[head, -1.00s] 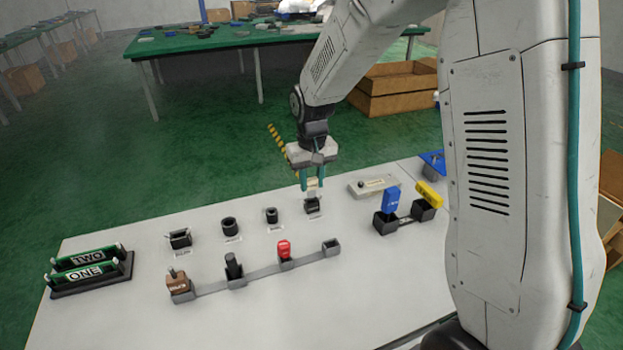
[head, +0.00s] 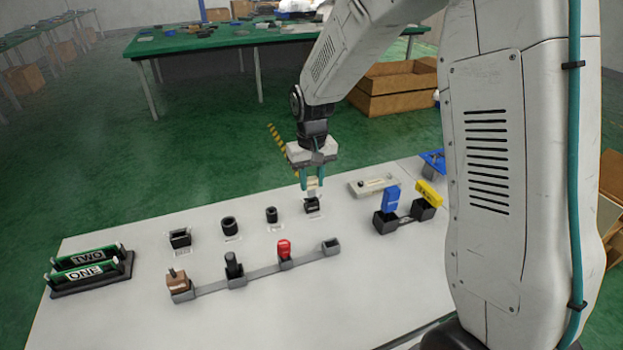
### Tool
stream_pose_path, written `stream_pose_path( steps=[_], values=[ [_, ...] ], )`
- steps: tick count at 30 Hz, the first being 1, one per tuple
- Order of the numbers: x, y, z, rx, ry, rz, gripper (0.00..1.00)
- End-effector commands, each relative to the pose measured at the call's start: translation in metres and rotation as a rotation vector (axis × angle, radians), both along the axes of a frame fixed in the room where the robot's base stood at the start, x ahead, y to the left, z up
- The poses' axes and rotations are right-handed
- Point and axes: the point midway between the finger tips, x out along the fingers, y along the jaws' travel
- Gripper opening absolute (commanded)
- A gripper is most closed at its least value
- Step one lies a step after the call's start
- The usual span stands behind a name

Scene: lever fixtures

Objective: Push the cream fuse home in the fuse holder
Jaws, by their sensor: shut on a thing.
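The cream fuse (head: 313,187) is between the teal fingertips of my gripper (head: 312,182), which is shut on it. It is upright, directly above a small black holder (head: 312,206) at the back of the white table. The fuse's lower end meets the holder's top in this view; how deep it sits in the holder cannot be told. The fingers hide part of the fuse.
Black sockets (head: 230,228) stand left of the holder. In front, a grey rail (head: 262,271) carries brown, black and red parts. Blue (head: 390,200) and yellow (head: 430,193) pieces stand in black boxes at right. The table's front middle is clear.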

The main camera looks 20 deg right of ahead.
Motion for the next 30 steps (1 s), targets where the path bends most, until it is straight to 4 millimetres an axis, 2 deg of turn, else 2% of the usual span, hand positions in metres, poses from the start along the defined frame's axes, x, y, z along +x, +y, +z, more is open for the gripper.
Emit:
stream_pose_path(
  steps=[30],
  values=[
    [0.0, 0.0, -0.021, 0.0, 0.0, 0.0, 0.09]
  ],
)
